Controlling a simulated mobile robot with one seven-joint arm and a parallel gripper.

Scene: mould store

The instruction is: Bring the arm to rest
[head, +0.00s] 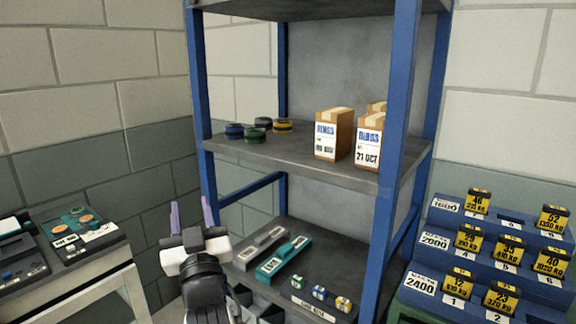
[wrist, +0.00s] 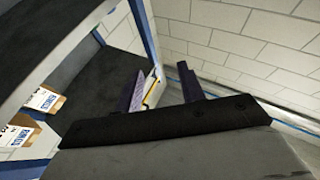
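My gripper (head: 191,217) stands in front of the left side of the blue-posted shelf rack, its two purple fingers pointing up and spread apart. In the wrist view my gripper (wrist: 160,92) also shows its two fingers apart with nothing held between them. My arm comes up from the bottom of the head view, below the height of the middle shelf. The gripper does not appear to touch the rack, though the exact gap cannot be told.
The rack's middle shelf (head: 270,150) holds several coloured rings and boxes (head: 334,135). Its lower shelf (head: 262,290) holds grey and teal items. A bench (head: 95,278) stands left, a blue stepped stand (head: 470,262) with yellow-labelled blocks right.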

